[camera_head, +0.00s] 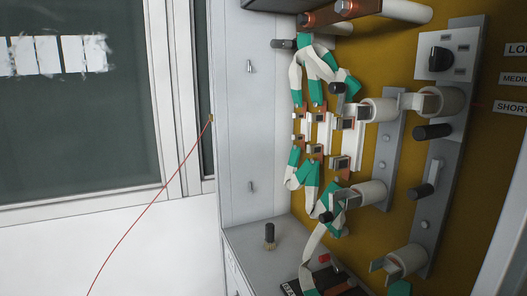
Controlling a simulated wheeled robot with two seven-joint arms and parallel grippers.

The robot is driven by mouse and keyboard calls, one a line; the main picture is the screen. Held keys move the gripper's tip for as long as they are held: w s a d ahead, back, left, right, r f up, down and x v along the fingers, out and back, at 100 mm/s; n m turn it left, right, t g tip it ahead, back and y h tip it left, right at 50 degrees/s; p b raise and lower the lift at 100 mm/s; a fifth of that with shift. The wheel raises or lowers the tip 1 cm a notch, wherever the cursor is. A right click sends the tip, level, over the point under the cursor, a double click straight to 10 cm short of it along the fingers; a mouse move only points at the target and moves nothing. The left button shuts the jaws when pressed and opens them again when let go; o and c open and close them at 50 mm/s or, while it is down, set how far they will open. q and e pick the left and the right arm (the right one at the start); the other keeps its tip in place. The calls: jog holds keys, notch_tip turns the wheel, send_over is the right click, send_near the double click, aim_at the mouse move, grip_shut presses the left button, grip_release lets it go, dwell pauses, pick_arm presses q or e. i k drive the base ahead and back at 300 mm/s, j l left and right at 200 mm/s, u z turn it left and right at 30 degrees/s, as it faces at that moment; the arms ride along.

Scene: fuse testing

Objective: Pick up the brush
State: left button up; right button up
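The brush (269,236) stands upright on the grey ledge (248,244) at the lower middle of the head view. It has a black handle on top and pale tan bristles at the bottom. Nothing touches it from above. Neither my left nor my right gripper shows in this view.
A yellow panel (393,153) with fuse holders, black knobs and white-green cables stands to the right of the brush. A thin red line (151,202) crosses the left side. The space above the brush is free.

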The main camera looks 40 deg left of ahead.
aim_at(269, 245)
jog(key=j+z, duration=0.3)
jog(key=j, duration=0.5)
jog(key=k+j+z, duration=0.1)
jog(key=j+z, duration=0.2)
jog(key=j, duration=0.45)
